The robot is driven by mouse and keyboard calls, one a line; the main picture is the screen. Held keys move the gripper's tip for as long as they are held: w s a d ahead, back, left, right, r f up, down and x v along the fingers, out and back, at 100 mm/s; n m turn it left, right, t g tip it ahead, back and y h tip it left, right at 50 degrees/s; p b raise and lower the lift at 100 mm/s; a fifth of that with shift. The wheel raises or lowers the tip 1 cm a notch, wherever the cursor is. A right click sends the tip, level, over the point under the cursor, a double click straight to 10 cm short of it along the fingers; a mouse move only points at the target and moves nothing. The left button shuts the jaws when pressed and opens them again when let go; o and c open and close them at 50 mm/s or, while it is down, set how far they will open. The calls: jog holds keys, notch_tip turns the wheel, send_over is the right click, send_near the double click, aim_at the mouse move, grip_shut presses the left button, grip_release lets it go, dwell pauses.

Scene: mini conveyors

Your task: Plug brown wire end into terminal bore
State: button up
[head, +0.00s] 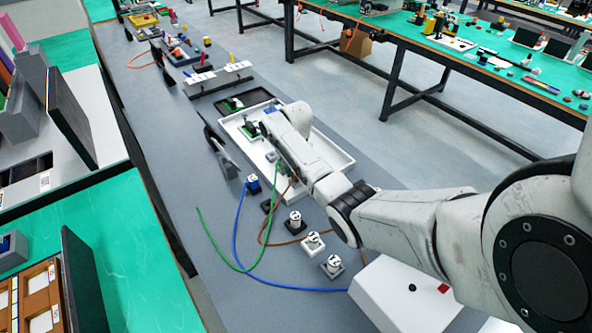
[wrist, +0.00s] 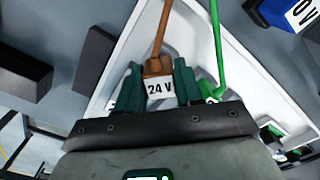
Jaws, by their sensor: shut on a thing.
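In the wrist view my gripper (wrist: 159,74) has its dark green fingers shut on the brown wire end (wrist: 156,65), a brown plug with a white "24 V" label. The brown wire (wrist: 164,25) runs from it toward the top of that view. In the head view the brown wire (head: 266,228) hangs in a loop beside the tray, and my arm hides the gripper and plug. I cannot make out the terminal bore in either view.
A white tray (head: 334,156) lies under my arm. A green wire (wrist: 216,45) and its green plug are just right of my fingers. A blue block labelled "0 V" (wrist: 284,14) is at the top right. Several white round-topped pieces (head: 313,242) stand in front of the tray.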

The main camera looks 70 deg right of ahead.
jog(key=shift+f+b, duration=0.45)
jog(key=shift+f, duration=0.3)
jog(key=o, duration=1.1)
jog(key=shift+r, duration=0.1)
notch_tip(320, 180, up, 11)
jog(key=shift+f+b, duration=0.1)
jog(key=shift+b, duration=0.25)
